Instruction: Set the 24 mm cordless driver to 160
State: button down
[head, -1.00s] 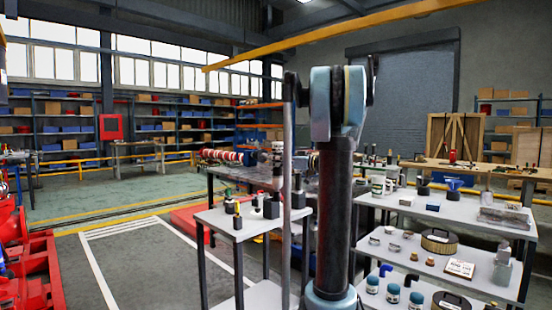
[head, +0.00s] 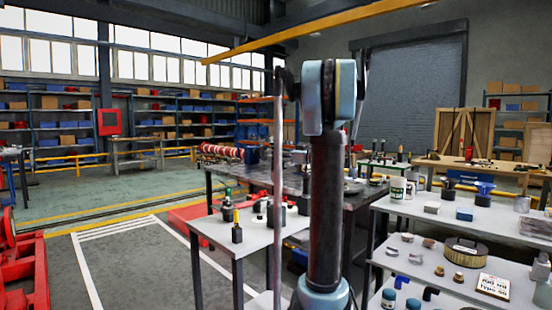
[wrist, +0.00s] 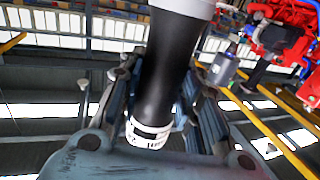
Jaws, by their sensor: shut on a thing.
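In the wrist view my gripper (wrist: 160,92) is shut around a black cylindrical body (wrist: 172,62) with white bands at both ends. The lower band carries small dark print that I cannot read. It looks like a handheld tool, but I cannot tell if it is the 24 mm cordless driver; no setting shows. Small dark upright tools, one with a green top (head: 228,208) and one black (head: 237,232), stand on the small grey table (head: 222,238) in the head view. My gripper is not visible in the head view, where my arm column fills the middle.
A two-level table (head: 490,222) at right holds jars, fittings, a round filter (head: 465,250) and a sign (head: 493,286). A dark workbench (head: 262,180) stands behind. Red machinery (head: 22,270) is at left; it leaves clear floor (head: 120,265) beside it. The wrist view shows a red engine (wrist: 285,40).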

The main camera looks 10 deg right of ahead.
aim_at(279, 189)
jog(key=shift+d+f, duration=0.1)
dwell(0.3)
jog(key=shift+s+f, duration=0.1)
jog(key=shift+f, duration=7.2)
jog(key=c, duration=1.1)
grip_release()
jog(key=v, duration=1.2)
jog(key=shift+f, duration=0.1)
